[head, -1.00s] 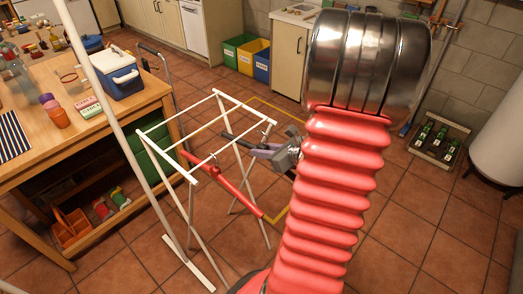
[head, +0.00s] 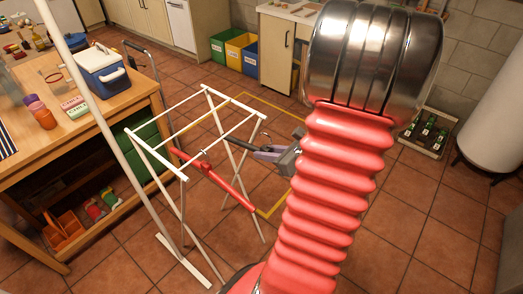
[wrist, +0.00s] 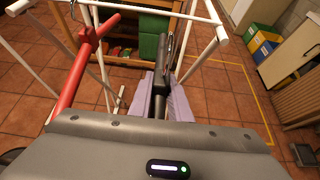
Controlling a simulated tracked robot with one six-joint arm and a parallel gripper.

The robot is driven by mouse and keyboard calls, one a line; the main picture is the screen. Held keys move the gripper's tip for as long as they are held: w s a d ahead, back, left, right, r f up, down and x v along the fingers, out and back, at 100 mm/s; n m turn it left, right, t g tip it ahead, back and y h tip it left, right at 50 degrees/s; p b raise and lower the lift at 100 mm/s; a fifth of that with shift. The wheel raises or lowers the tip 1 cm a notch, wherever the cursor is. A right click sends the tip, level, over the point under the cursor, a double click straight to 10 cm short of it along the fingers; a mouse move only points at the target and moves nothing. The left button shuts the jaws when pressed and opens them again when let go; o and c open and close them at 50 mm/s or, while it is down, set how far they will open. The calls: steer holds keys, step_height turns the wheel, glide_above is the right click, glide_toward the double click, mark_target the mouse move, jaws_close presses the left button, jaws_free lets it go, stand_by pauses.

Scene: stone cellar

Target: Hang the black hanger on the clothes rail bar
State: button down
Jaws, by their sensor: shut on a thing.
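The clothes rail is a white folding frame (head: 156,152) with thin white top bars, standing on the tiled floor left of my arm. My gripper (head: 262,153) is at its right side, just outside the nearest top bar. Its pale purple fingers are shut on the black hanger (head: 240,146), whose dark end points left toward the rail. In the wrist view the black hanger (wrist: 160,82) sits between the fingers, with a thin hook above. I cannot tell whether the hook touches a bar.
A wooden workbench (head: 135,93) with a blue cooler (head: 102,72) stands left of the rail. Coloured bins (head: 240,52) and a bottle crate (head: 428,134) are behind. A pale pole (head: 95,95) crosses the left foreground.

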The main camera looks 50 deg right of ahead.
steer(key=shift+s+d, duration=0.15)
steer(key=shift+s, duration=5.15)
